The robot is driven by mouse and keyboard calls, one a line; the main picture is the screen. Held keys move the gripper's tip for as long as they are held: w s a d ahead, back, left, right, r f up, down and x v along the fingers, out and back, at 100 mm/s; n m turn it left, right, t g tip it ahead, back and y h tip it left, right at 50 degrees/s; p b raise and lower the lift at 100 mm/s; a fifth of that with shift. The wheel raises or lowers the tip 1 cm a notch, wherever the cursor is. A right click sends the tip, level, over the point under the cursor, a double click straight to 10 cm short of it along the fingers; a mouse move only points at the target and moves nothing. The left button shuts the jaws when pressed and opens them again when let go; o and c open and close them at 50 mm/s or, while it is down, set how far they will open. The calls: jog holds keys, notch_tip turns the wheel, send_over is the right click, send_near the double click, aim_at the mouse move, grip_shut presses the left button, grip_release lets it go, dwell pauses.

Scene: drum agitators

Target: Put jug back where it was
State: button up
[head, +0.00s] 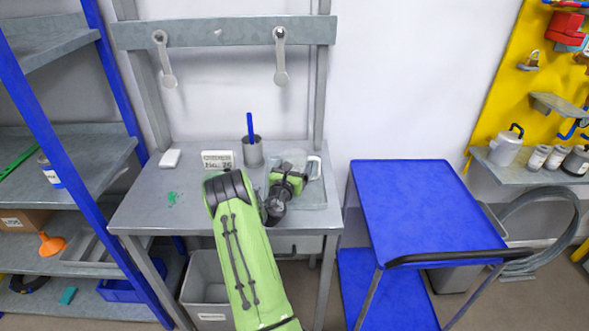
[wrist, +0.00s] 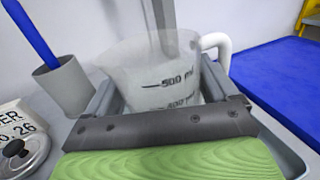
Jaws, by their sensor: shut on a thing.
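The clear measuring jug (wrist: 160,75) has black volume marks and a white handle on its right. My gripper (wrist: 158,95) is shut on the jug, with one finger on each side of its body. In the head view the jug (head: 298,158) stands upright at the right of the grey workbench, at the far end of a shallow grey tray (head: 318,197). My gripper (head: 290,177) reaches it from the front and hides its lower part. I cannot tell whether the jug's base touches the tray.
A grey cup (head: 252,153) with a blue stick stands close left of the jug. A number sign (head: 217,160) and a white block (head: 170,158) sit further left on the workbench (head: 140,212). A blue cart (head: 412,205) stands to the right, its top clear.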

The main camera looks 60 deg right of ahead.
jog(key=shift+f, duration=0.1)
jog(key=o, duration=0.9)
